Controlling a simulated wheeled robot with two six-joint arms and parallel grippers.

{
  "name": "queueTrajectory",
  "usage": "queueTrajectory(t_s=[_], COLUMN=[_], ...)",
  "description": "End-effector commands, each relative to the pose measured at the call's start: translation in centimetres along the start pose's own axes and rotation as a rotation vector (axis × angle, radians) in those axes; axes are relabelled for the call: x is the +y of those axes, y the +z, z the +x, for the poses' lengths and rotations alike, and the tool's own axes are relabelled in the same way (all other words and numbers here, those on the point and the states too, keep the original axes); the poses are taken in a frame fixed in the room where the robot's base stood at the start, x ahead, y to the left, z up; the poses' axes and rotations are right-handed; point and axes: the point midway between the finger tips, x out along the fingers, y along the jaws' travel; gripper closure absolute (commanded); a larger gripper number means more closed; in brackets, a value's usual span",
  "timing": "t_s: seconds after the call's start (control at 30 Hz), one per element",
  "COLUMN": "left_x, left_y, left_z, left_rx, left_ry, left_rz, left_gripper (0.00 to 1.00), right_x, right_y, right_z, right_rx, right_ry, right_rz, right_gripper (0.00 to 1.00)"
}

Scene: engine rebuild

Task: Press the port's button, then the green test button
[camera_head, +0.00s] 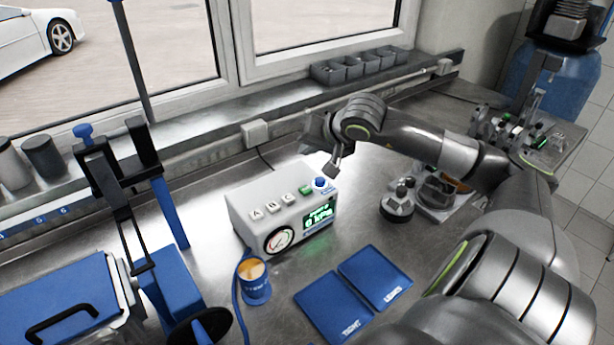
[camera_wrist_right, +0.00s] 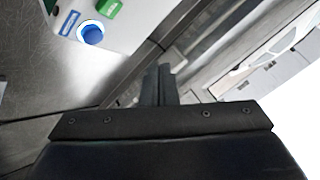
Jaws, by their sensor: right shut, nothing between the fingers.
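The white tester box (camera_head: 247,213) stands on the steel bench, with a round gauge (camera_head: 279,240) and a lit green display (camera_head: 318,216) on its front. On its top are keys marked A, B and C (camera_head: 288,198), a green button (camera_head: 306,190) and a round blue knob or button (camera_head: 320,183). The green button (camera_wrist_right: 109,7) and the blue one (camera_wrist_right: 91,33) also show in the right wrist view. My right gripper (camera_head: 332,174) is shut and empty, just above and beyond the blue button; contact cannot be told. My left gripper is out of view.
A blue cup (camera_head: 256,289) stands before the box. Two blue mats (camera_head: 374,278) lettered TIGHT and LEAKS lie at its front right. A dark knobbed part (camera_head: 397,204) stands to the right. A blue-black stand (camera_head: 130,215) is at left. Grey bins (camera_head: 330,73) line the sill.

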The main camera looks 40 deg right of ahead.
Motion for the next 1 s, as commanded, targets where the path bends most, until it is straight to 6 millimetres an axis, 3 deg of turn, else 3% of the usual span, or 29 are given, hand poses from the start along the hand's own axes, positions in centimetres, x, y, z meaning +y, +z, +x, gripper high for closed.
queueTrajectory(t_s=[0.43, 0.83, 1.0], left_x=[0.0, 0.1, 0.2], left_y=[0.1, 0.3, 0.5], left_z=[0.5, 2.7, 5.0], left_rx=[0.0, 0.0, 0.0], left_ry=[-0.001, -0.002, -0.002], left_rz=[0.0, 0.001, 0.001], left_gripper=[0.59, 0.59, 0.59], right_x=[0.6, 3.3, 4.1], right_y=[0.6, 3.4, 4.2], right_z=[0.8, 4.5, 5.8], right_rx=[-0.003, -0.004, -0.001], right_ry=[-0.001, -0.001, -0.001], right_rz=[0.005, 0.007, 0.003], right_gripper=[1.0, 1.0, 1.0])
